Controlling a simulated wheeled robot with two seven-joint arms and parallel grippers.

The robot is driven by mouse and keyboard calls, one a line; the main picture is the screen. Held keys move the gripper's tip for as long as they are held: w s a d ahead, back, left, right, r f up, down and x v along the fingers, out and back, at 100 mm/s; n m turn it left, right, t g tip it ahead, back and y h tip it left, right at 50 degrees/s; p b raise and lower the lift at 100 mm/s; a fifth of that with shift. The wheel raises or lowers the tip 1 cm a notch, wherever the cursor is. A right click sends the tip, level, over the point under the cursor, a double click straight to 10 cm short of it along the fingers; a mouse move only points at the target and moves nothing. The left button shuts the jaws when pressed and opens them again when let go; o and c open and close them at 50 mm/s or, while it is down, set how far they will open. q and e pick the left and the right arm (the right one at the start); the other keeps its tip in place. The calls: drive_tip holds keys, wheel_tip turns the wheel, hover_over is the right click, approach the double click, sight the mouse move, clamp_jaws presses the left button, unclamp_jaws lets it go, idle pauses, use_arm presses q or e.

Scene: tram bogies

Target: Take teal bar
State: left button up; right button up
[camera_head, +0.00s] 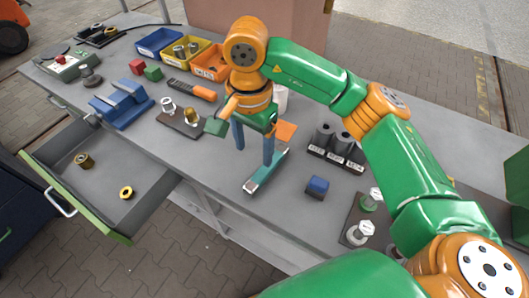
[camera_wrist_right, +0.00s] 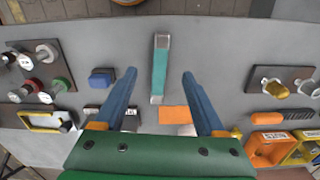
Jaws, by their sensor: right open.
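The teal bar (camera_head: 266,174) lies flat on the grey workbench, with pale metallic ends. It also shows in the wrist view (camera_wrist_right: 159,72), lengthwise between and beyond my fingertips. My right gripper (camera_head: 253,150) is above the bar with its blue fingers pointing down. In the wrist view the right gripper (camera_wrist_right: 159,76) is open, one finger on each side of the bar's line, with nothing held. I cannot tell the exact height of the fingertips. My left gripper is not in view.
A blue block (camera_head: 318,185) lies right of the bar. A black rack with grey cylinders (camera_head: 336,150) stands behind it. Bolts on a dark plate (camera_head: 362,215) stand front right. An orange piece (camera_head: 286,131) is near the gripper. An open drawer (camera_head: 110,195) juts out at left.

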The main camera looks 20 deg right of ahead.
drive_tip(key=b, duration=0.5)
hover_over(255, 180)
drive_tip(key=s, duration=0.2)
drive_tip(key=f, duration=0.5)
drive_tip(key=shift+w+a+f, duration=0.1)
drive_tip(key=shift+a+f, duration=0.15)
drive_tip(key=shift+f, duration=0.05)
drive_tip(key=shift+w+f+b, duration=0.1)
drive_tip(key=shift+f+b, duration=0.15)
drive_tip(key=shift+b, duration=0.05)
drive_tip(key=f+p, duration=0.1)
drive_tip(key=f, duration=0.2)
drive_tip(key=w+f+p, duration=0.1)
drive_tip(key=f+p, duration=0.1)
drive_tip(key=f, duration=0.1)
drive_tip(key=shift+w+d+f, duration=0.1)
drive_tip(key=shift+d, duration=0.1)
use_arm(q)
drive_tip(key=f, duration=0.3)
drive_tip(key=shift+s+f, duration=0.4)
use_arm(e)
drive_tip(key=shift+w+f, duration=0.1)
drive_tip(key=shift+f, duration=0.25)
clamp_jaws()
